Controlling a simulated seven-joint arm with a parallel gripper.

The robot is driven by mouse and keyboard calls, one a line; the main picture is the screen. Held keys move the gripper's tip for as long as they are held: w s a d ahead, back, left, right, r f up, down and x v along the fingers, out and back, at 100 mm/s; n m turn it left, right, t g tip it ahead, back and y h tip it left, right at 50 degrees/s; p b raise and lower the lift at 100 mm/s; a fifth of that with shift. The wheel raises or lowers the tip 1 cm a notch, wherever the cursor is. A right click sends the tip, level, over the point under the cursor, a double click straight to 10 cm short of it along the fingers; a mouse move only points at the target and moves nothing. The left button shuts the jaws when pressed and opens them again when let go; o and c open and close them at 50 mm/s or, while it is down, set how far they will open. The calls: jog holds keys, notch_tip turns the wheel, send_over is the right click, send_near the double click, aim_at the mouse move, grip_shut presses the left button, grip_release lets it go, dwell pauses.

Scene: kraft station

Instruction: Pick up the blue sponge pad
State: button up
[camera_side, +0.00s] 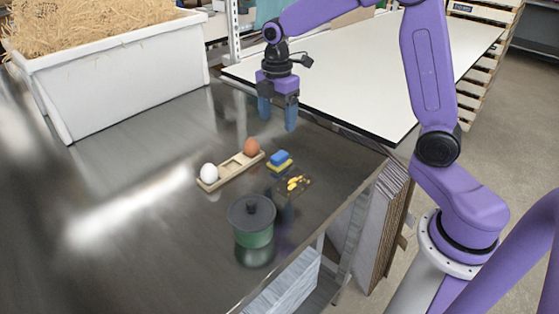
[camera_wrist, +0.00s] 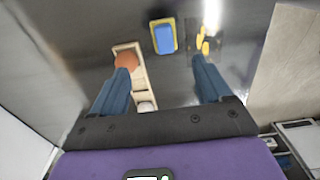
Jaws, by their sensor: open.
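The blue sponge pad (camera_side: 279,157) lies on a small yellow piece (camera_side: 281,167) on the dark metal table. In the wrist view the blue sponge pad (camera_wrist: 164,39) sits inside a yellow border, above and between my fingers. My gripper (camera_side: 278,116) is open and empty. It hangs above the table, behind the sponge and clear of it in the side view.
A wooden tray (camera_side: 232,171) holds a white egg (camera_side: 209,173) and a brown egg (camera_side: 252,147) left of the sponge. Yellow pieces (camera_side: 297,184) lie close in front on a dark mat. A lidded green pot (camera_side: 252,222) stands nearer. A white straw-filled bin (camera_side: 120,85) stands back left.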

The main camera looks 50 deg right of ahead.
send_over(279, 155)
jog(key=f, duration=0.7)
jog(key=shift+w, duration=0.3)
jog(key=f, duration=0.3)
jog(key=shift+s+f, duration=0.4)
jog(key=shift+f, duration=0.65)
jog(key=shift+c, duration=0.3)
jog(key=c, duration=1.1)
